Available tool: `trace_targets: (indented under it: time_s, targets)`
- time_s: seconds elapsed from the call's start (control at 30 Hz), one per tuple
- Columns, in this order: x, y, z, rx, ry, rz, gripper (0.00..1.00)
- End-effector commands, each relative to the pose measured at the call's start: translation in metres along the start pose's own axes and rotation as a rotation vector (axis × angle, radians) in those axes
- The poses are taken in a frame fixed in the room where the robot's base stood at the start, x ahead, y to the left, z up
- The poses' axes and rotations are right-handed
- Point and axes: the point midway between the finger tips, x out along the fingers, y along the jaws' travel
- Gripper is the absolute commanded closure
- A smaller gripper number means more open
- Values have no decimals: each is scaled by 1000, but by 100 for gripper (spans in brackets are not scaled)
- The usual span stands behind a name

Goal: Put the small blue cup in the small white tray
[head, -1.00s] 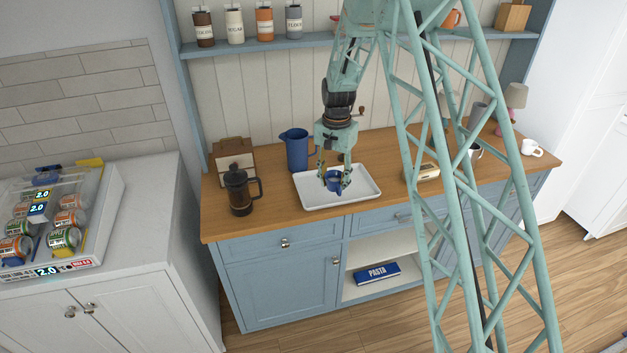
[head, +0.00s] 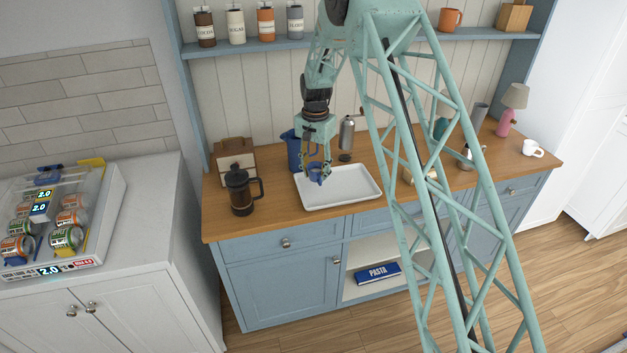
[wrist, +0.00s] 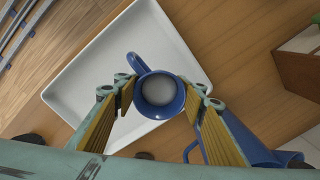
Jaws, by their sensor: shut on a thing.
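The small blue cup (head: 316,175) is in my gripper (head: 316,170), over the left part of the small white tray (head: 350,195). In the wrist view the cup (wrist: 149,112) is upright, seen from above, with its handle toward the upper left. The fingers of my gripper (wrist: 158,98) press on both sides of it. The white tray (wrist: 88,78) lies flat beneath, and its floor shows beside the cup. I cannot tell whether the cup's base touches the tray.
A blue pitcher (head: 293,150) stands right behind the tray's left end, close to my gripper. A French press (head: 240,190) and a wooden box (head: 236,160) stand to the left. A hand grinder (head: 347,135) stands behind the tray. The tray's right half is clear.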

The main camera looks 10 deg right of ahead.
Motion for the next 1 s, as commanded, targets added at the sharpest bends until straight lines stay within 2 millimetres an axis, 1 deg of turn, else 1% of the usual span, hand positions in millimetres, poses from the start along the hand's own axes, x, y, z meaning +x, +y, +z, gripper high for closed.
trace_targets:
  time_s: [0.13, 0.23, 0.5, 0.6, 1.0]
  targets:
    - [0, -3, -1, 0, 0, 0, 78]
    - [1, -9, -2, -1, 0, 0, 78]
    - [30, -8, -2, 0, 0, 0, 78]
    - [35, -8, -2, 0, -1, 1, 78]
    - [37, -8, -2, 0, 0, 0, 78]
